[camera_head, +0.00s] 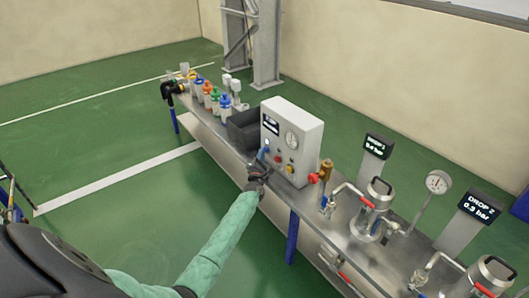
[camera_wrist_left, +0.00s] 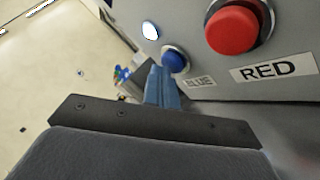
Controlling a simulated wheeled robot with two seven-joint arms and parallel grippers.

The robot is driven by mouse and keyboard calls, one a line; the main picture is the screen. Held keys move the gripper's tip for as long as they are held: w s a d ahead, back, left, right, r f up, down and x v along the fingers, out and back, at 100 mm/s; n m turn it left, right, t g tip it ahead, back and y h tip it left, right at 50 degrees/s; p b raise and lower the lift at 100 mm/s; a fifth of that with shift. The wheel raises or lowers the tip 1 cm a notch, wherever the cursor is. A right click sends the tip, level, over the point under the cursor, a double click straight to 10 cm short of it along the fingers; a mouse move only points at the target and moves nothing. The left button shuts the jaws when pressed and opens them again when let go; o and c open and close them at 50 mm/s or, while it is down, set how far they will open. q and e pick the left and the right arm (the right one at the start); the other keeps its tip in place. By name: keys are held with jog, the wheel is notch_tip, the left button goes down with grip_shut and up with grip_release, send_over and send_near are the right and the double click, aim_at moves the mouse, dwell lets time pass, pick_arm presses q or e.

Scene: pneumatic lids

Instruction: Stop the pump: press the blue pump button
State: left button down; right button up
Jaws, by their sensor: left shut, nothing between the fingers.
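The blue pump button (camera_wrist_left: 175,60) is a round blue cap on the grey control box (camera_head: 292,143), above a small label reading BLUE. My left gripper (camera_head: 262,156) is shut and empty in front of the box's lower left. In the left wrist view, its blue fingertips (camera_wrist_left: 162,85) are just below and left of the blue button, overlapping its edge in the picture. I cannot tell whether they touch it. In the head view the gripper hides the blue button. A large red button (camera_wrist_left: 234,29) labelled RED sits right of the blue one. My right gripper is not in view.
A lit white lamp (camera_wrist_left: 150,30) is above the blue button. A gauge and small display are on the box. Coloured bottles (camera_head: 215,98) and a dark bin (camera_head: 244,129) stand left on the bench. Metal vessels (camera_head: 369,212) and drop displays stand right. The floor in front is clear.

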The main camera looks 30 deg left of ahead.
pick_arm(q)
jog(key=shift+w, duration=0.1)
dwell(0.6)
jog(key=shift+w+d, duration=0.15)
jog(key=shift+w, duration=0.1)
jog(key=shift+r, duration=0.1)
jog(key=shift+s, duration=0.25)
dwell(0.4)
jog(key=shift+s, duration=0.1)
jog(key=shift+s+a, duration=0.4)
jog(key=shift+s, duration=0.5)
jog(key=shift+s+a, duration=0.4)
jog(key=shift+s, duration=0.5)
jog(key=shift+s+a, duration=0.4)
jog(key=shift+s, duration=0.5)
